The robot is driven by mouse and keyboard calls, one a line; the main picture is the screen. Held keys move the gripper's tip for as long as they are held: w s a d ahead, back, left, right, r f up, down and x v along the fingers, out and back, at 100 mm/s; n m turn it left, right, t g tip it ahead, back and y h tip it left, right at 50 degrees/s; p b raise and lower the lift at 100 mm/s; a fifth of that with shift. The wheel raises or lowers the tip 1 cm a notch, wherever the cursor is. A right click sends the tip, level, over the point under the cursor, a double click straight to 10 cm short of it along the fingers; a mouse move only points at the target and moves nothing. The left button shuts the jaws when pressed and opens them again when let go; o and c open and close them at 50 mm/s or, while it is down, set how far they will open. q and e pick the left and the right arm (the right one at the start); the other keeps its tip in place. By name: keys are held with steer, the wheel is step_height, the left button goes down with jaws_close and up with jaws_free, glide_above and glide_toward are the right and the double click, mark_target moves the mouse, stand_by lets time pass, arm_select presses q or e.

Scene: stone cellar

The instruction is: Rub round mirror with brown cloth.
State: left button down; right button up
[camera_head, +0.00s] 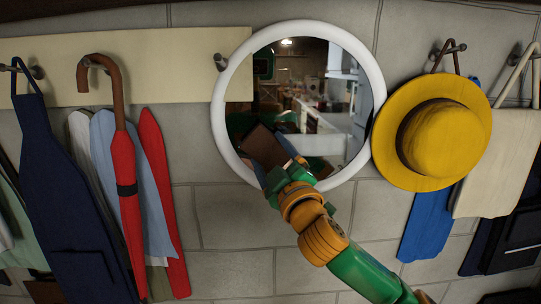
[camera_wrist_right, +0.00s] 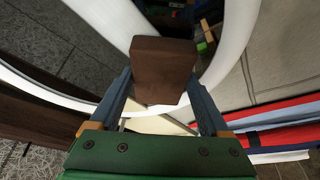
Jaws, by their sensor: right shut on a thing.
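The round mirror (camera_head: 345,100) hangs on the stone wall in a thick white frame. My right gripper (camera_head: 273,172) reaches up from the lower right and is in front of the mirror's lower left part. It is shut on the brown cloth (camera_head: 262,146), which looks like a folded block over the glass. In the right wrist view the cloth (camera_wrist_right: 163,70) sits between the two fingers, with the mirror's white frame (camera_wrist_right: 237,40) behind and beside it. I cannot tell whether the cloth touches the glass. My left gripper is not in view.
A yellow hat (camera_head: 445,140) hangs close to the mirror's right edge. A red umbrella (camera_head: 126,180) and a dark blue apron (camera_head: 70,190) hang on the left. A cream board (camera_head: 170,60) runs behind the mirror's left side. The wall below the mirror is bare.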

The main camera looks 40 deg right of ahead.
steer(key=shift+w+d, duration=0.2)
steer(key=shift+w, duration=0.1)
